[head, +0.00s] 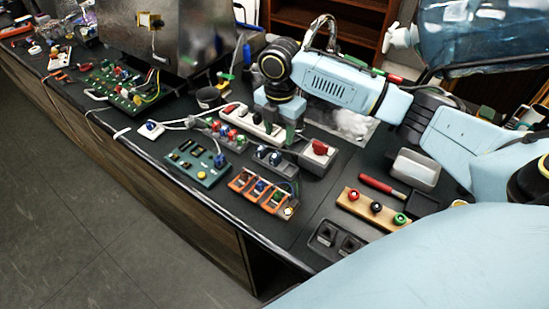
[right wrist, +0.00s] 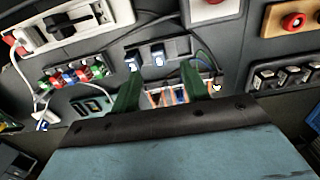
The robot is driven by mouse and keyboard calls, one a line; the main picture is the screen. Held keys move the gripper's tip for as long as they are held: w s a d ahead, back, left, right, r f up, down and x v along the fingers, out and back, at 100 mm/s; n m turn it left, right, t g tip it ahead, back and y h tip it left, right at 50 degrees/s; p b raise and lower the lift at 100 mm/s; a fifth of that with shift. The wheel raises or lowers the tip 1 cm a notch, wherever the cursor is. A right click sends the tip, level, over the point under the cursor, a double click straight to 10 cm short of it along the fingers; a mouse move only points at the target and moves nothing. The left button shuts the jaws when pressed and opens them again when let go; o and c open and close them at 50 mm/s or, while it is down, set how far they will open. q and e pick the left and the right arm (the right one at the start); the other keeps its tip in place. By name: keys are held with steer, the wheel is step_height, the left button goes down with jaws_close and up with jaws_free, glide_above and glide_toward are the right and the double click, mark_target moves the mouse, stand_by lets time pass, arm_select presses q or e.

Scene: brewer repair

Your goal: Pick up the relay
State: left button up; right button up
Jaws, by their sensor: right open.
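No part is clearly marked as the relay. Small blocks that could be relays show in two places. A dark grey holder (head: 268,154) carries two blue-and-white blocks, which also show in the right wrist view (right wrist: 158,58). An orange-framed module (head: 262,190) nearer the bench edge holds several small parts; in the right wrist view it lies partly hidden behind my fingers (right wrist: 170,97). My right gripper (head: 279,138) points down above the bench near the grey holder. Its green fingers (right wrist: 160,70) are apart, with nothing visibly held. My left gripper is not in view.
A white power strip (head: 252,122), a grey box with a red knob (head: 320,150) and a green board (head: 196,162) surround the area. A wooden block with coloured buttons (head: 373,208) lies right. Cables cross the bench at left. Some dark bench shows between the modules.

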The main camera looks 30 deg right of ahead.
mark_target(276, 154)
step_height(276, 154, down, 3)
steer(key=shift+w+r, duration=0.15)
steer(key=shift+r, duration=0.05)
steer(key=shift+w+f, duration=0.1)
steer(key=shift+f, duration=0.15)
steer(key=f, duration=0.4)
steer(key=shift+s+a+f, duration=0.1)
steer(key=shift+s+a, duration=0.1)
steer(key=shift+a, duration=0.1)
steer(key=shift+f, duration=0.45)
steer(key=shift+c, duration=1)
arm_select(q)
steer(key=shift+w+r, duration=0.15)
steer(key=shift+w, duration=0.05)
arm_select(e)
jaws_close()
